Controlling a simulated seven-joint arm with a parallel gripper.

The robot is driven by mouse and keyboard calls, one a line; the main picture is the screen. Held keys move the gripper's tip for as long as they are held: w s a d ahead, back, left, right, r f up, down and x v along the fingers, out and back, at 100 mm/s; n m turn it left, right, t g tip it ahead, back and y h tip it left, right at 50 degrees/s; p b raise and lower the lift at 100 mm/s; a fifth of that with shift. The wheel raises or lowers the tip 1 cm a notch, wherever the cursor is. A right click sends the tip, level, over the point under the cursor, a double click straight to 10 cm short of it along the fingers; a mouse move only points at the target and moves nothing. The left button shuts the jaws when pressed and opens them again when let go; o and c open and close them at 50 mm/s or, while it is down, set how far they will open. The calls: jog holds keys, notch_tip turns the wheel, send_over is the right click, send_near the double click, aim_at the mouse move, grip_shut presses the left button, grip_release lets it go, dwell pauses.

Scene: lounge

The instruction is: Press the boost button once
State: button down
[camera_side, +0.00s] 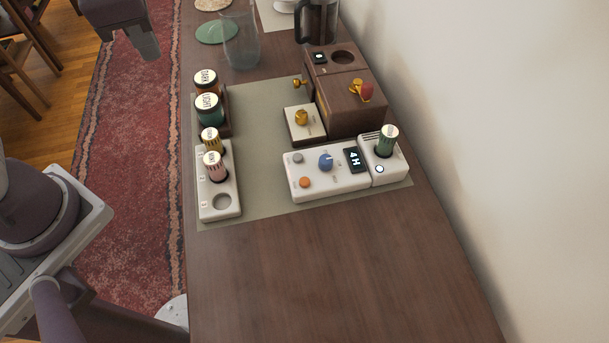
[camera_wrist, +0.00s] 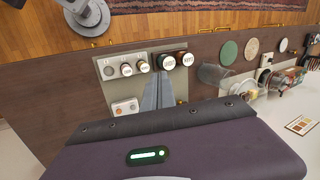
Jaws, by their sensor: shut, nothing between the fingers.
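A white control unit (camera_side: 325,186) lies on the mat in the side view. It carries a grey button (camera_side: 297,158), an orange button (camera_side: 305,182), a blue knob (camera_side: 326,162) and a dark display (camera_side: 354,159) reading "4 H". The button labels are too small to read, so I cannot tell which is boost. Part of the unit also shows in the wrist view (camera_wrist: 125,107), partly hidden by my gripper. My gripper (camera_side: 149,55) is at the top left in the side view, shut and empty, well apart from the unit. Its fingers show in the wrist view (camera_wrist: 159,92).
A green vial (camera_side: 387,140) stands in the white block right of the unit. A white rack (camera_side: 220,203) holds two vials; two jars (camera_side: 207,98) stand behind it. A brown machine (camera_side: 350,105) and a glass (camera_side: 240,45) are farther back. The front tabletop is clear.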

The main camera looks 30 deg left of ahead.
jog(key=w+d+f+m+y, duration=0.3)
jog(key=w+d+f+m, duration=0.25)
jog(key=d, duration=0.55)
jog(key=m+t+y, duration=0.1)
jog(key=m+t, duration=0.2)
send_over(307, 188)
notch_tip(307, 188, down, 7)
jog(key=shift+f+g, duration=0.25)
jog(key=shift+g, duration=0.05)
jog(key=shift+n, duration=0.25)
jog(key=shift+f, duration=4.4)
jog(key=shift+f, duration=0.4)
